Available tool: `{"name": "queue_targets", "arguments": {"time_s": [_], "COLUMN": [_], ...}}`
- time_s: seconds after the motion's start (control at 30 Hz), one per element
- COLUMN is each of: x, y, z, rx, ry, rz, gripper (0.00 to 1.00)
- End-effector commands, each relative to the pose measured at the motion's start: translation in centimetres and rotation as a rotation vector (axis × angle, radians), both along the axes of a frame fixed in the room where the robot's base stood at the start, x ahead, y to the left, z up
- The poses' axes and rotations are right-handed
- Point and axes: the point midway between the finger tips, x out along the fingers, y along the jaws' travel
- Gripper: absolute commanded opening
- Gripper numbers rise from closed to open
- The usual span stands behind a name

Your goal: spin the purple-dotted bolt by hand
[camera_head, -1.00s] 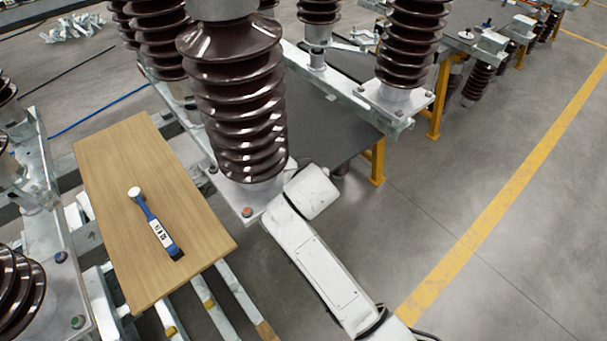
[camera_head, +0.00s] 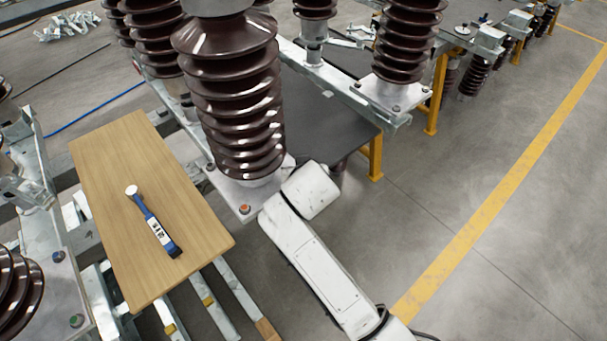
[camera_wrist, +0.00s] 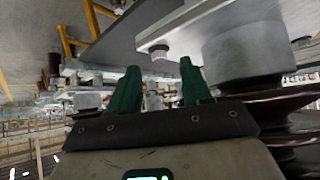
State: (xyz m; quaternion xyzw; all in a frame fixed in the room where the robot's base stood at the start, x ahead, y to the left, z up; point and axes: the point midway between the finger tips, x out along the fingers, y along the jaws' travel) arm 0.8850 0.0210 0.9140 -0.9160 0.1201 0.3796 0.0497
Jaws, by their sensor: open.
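No bolt shows a clearly purple dot. In the head view a bolt with a dark bluish dot (camera_head: 58,256) sits on the left plate; I cannot tell if it is purple. A bolt with an orange-red dot (camera_head: 244,209) sits at the front corner of the central insulator's plate, and a green-dotted bolt (camera_head: 77,320) is at lower left. My gripper (camera_wrist: 160,78) shows in the wrist view, open, with two green fingers apart and nothing visibly held. A pale bolt (camera_wrist: 158,51) shows at a plate's edge beyond the fingers; its dot cannot be made out. The head view hides my gripper.
The brown ribbed central insulator (camera_head: 235,95) stands close to my white arm. A wooden board (camera_head: 190,215) at left carries a blue-handled tool (camera_head: 155,225). More insulators (camera_head: 408,40) stand behind. Open floor (camera_head: 440,200) lies to the right, with a yellow line.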

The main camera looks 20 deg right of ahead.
Motion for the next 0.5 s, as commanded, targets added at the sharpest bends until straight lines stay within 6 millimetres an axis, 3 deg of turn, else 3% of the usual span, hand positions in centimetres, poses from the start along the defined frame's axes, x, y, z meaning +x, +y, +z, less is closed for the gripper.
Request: {"name": "queue_targets", "arguments": {"time_s": [0.3, 0.5], "x": [-4.0, -5.5], "y": [1.1, 1.5], "z": [4.2, 5.6], "rx": [0.002, 0.0], "ry": [-0.003, 0.0], "rz": [0.001, 0.001], "gripper": [0.48, 0.48]}}
